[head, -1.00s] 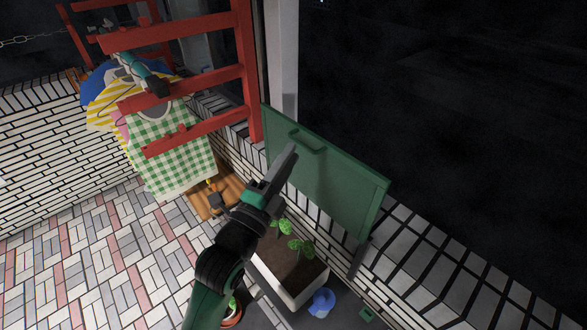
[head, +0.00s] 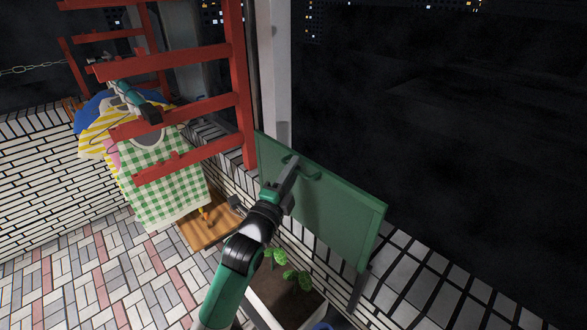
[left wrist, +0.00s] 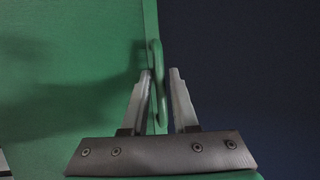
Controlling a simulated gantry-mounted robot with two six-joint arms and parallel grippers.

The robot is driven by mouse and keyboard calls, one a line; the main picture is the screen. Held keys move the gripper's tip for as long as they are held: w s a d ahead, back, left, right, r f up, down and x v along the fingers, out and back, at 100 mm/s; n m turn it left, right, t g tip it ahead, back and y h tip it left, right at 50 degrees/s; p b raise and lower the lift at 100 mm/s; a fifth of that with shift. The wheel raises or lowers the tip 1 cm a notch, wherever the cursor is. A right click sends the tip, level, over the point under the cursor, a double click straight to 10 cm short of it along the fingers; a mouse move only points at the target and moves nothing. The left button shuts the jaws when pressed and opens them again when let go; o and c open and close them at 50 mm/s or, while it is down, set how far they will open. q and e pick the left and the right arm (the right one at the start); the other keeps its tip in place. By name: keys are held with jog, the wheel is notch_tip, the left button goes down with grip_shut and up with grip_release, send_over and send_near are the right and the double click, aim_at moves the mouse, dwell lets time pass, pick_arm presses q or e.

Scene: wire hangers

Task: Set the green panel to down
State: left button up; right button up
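The green panel (head: 325,205) stands upright or steeply slanted along the brick ledge; its exact tilt is hard to tell. Its green handle (head: 313,174) is near the top edge. My left gripper (head: 292,168) is at that handle. In the left wrist view the gripper (left wrist: 161,82) is open, and the handle (left wrist: 155,75) shows edge-on between its two fingers, closer to the left finger. Whether they touch is unclear. The panel (left wrist: 70,60) fills the left of that view. A teal and black arm part (head: 135,100) shows by the clothes; its fingers are not clear.
A red ladder-like frame (head: 240,80) rises left of the panel. A green checked garment (head: 165,185) hangs behind it. A planter (head: 285,305) with green plants sits below my left arm, beside a wooden board (head: 205,232). Open dark space lies to the right.

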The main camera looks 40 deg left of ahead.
pick_arm(q)
jog(key=shift+w+a, duration=0.1)
jog(key=shift+w, duration=0.15)
grip_shut()
dwell(1.3)
